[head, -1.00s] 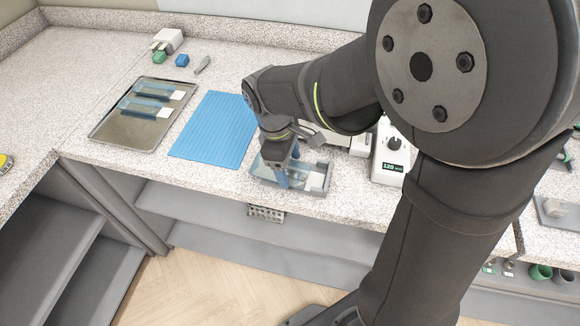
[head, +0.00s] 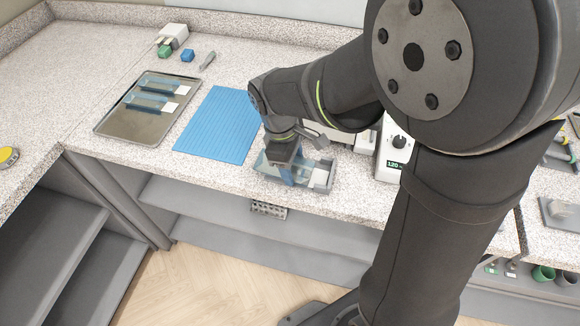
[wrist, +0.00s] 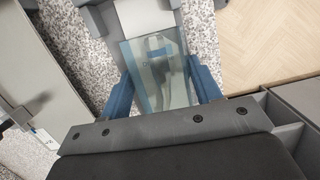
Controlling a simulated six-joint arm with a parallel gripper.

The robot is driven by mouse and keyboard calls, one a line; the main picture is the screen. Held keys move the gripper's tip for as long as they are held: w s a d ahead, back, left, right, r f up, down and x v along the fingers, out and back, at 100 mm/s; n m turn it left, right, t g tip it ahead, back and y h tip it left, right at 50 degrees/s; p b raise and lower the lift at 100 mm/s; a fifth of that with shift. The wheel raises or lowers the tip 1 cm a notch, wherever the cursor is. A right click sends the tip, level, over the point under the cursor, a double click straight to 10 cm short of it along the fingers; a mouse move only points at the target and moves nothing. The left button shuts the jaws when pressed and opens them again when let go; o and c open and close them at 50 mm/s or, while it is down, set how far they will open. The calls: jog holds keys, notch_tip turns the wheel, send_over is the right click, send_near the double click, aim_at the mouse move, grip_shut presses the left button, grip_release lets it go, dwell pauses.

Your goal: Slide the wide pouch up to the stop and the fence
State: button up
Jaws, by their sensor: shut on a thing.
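The wide pouch, a clear bluish pouch with a white end (head: 320,178), lies in a shallow grey fixture (head: 329,186) at the front of the counter. In the wrist view the pouch (wrist: 154,75) lies flat between two blue fingers, its pale end toward the top. My gripper (head: 289,175) is down in the fixture and shut across the pouch's width; it also shows in the wrist view (wrist: 163,92).
A metal tray (head: 128,127) with two more pouches is at the left. A blue mat (head: 215,125) lies between it and the fixture. A white device with a 120 display (head: 396,150) stands to the right. The counter's front edge is close to the fixture.

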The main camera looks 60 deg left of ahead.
aim_at(297, 166)
jog(key=shift+r, duration=0.15)
jog(key=shift+a+r, duration=0.1)
jog(key=shift+r, duration=0.1)
grip_shut()
jog(key=shift+r, duration=0.25)
jog(key=shift+a+r, duration=0.1)
jog(key=shift+r, duration=0.1)
jog(key=shift+f, duration=0.1)
jog(key=shift+r, duration=0.45)
jog(key=shift+v, duration=1.1)
jog(key=shift+w+d+r, duration=0.1)
jog(key=shift+w+d, duration=0.05)
jog(key=shift+d, duration=0.15)
jog(key=shift+w+d+v, duration=0.1)
jog(key=shift+d+v, duration=0.05)
jog(key=shift+v, duration=0.7)
jog(key=shift+w+d+v, duration=0.1)
jog(key=shift+w+v, duration=0.05)
jog(key=shift+v, duration=0.7)
